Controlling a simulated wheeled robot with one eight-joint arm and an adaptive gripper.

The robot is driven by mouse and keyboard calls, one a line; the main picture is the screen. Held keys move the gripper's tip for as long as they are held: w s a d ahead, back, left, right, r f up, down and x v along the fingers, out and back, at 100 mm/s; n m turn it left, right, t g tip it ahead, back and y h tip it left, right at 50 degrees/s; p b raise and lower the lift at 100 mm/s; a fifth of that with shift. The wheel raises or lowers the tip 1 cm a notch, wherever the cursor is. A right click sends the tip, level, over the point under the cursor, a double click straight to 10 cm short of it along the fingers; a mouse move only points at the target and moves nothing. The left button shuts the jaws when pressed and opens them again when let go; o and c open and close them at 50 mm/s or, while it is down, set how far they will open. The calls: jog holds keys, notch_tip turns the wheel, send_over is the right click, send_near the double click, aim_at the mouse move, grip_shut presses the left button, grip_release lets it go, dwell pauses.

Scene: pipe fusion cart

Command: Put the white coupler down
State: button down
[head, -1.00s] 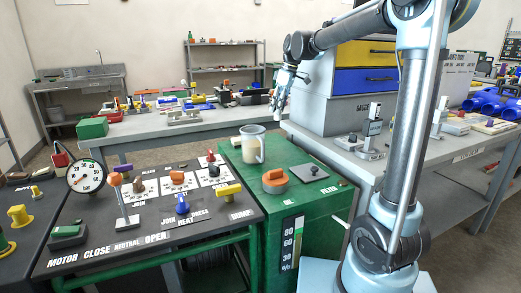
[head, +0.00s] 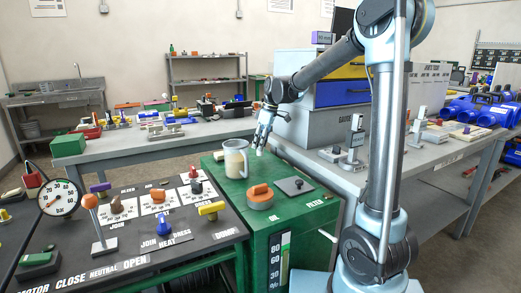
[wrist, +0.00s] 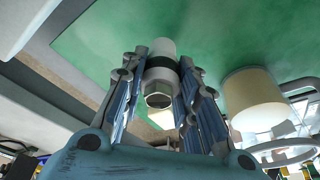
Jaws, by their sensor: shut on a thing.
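My gripper (head: 262,141) is shut on the white coupler and points down over the back right of the green cabinet top (head: 275,172). The white coupler (wrist: 161,47) sits between both fingers in the wrist view, with a dark band and a grey hex end towards the palm. In the head view only a small pale end of the coupler (head: 259,151) shows below the fingertips. I cannot tell whether it touches the green top. In the wrist view my gripper (wrist: 163,65) has a finger on each side of it.
A clear mug with tan contents (head: 235,160) stands just left of the gripper. An orange knob (head: 260,196) and a grey plate with a black knob (head: 295,186) lie in front. A grey bench (head: 305,165) with drawers is at the right.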

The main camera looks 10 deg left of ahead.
jog(key=shift+f, duration=1.15)
jog(key=c, duration=1.2)
grip_release()
jog(key=shift+c, duration=0.2)
jog(key=v, duration=1.2)
